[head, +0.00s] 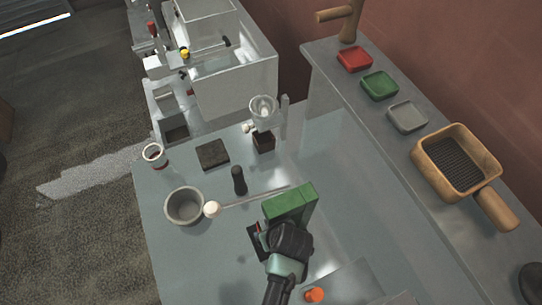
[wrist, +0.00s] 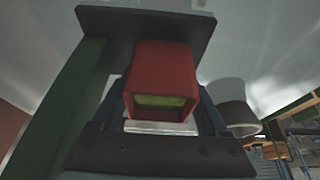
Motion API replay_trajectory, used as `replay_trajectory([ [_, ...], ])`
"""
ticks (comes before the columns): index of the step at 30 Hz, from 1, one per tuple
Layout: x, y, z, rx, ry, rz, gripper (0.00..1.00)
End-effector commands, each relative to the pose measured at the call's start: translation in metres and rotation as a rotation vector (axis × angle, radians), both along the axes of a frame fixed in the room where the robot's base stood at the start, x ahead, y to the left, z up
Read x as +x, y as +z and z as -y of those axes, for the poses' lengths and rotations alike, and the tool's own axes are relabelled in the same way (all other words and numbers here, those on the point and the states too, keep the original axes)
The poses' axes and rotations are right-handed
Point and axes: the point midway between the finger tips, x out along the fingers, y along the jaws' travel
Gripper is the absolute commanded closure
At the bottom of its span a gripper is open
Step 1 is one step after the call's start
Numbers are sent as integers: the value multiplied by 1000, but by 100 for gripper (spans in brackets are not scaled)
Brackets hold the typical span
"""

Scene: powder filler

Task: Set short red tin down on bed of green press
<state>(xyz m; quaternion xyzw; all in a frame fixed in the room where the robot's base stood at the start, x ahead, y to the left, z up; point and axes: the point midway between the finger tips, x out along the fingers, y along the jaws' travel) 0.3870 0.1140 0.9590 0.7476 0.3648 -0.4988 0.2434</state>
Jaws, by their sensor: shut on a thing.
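The short red tin (wrist: 163,85) is between the dark fingers of my gripper (wrist: 165,105) in the wrist view, its open end showing yellow-green inside. My gripper is shut on it. A dark flat plate (wrist: 145,20) lies right beyond the tin; I cannot tell whether they touch. A green upright (wrist: 65,110) of the press stands at the left of that view. In the head view the green press (head: 288,203) stands behind my gripper (head: 262,232). Only a sliver of red shows there, beside the dark bed (head: 252,240); my wrist hides the rest.
A grey bowl (head: 184,206), a white-ended rod (head: 240,200), a black cylinder (head: 239,180) and a dark square pad (head: 213,153) lie to the left. An orange knob (head: 314,295) is near the front. A ledge at right holds small trays (head: 379,86) and a wooden-handled pan (head: 455,160).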

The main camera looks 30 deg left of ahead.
Motion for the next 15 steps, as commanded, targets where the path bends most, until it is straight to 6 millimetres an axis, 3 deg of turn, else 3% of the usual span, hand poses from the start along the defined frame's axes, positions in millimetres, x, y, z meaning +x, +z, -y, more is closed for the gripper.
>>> replay_trajectory([
  [15, 0, -6, 0, 0, 0, 1, 89],
])
